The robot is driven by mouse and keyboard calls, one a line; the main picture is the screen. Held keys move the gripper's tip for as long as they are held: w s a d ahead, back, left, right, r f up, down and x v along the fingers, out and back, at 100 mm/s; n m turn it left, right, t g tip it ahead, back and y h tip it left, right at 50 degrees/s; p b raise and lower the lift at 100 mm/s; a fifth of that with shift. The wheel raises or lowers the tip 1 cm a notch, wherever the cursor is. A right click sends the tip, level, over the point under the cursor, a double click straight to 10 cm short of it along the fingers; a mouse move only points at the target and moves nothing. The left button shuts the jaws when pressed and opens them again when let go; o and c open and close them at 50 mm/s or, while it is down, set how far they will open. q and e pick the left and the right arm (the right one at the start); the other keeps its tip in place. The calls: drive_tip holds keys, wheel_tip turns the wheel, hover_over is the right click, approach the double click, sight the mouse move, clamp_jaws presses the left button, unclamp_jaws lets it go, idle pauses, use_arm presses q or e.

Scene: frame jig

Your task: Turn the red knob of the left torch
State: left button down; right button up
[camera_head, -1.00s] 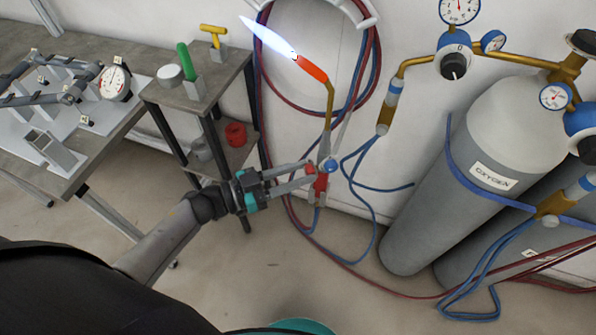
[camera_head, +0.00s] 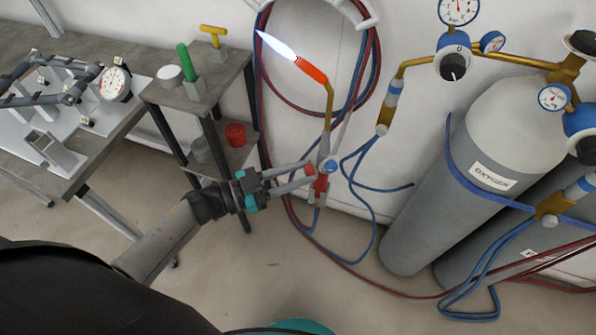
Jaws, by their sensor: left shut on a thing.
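The torch (camera_head: 327,105) stands upright in front of the wall, with a brass tube and a glowing orange-red tip. A blue-white flame (camera_head: 277,45) points up and left from the tip. At its lower end are a red knob (camera_head: 309,169) on the left and a blue knob (camera_head: 330,166) on the right. My left gripper (camera_head: 308,175) reaches in from the left, its fingertips shut on the red knob. The fingers partly hide the knob. My right gripper is not in view.
Gas cylinders (camera_head: 431,190) with gauges stand at right. Red and blue hoses (camera_head: 375,225) hang on the wall and run along the floor. A small stand (camera_head: 221,92) and a workbench (camera_head: 25,150) are at left.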

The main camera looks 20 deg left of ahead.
use_arm(q)
drive_tip(key=m, duration=1)
drive_tip(key=shift+y, duration=0.4)
drive_tip(key=shift+m, duration=0.3)
drive_tip(key=c, duration=0.6)
unclamp_jaws()
drive_tip(key=shift+r, duration=0.1)
drive_tip(key=v, duration=1.5)
drive_tip(key=shift+s, duration=0.1)
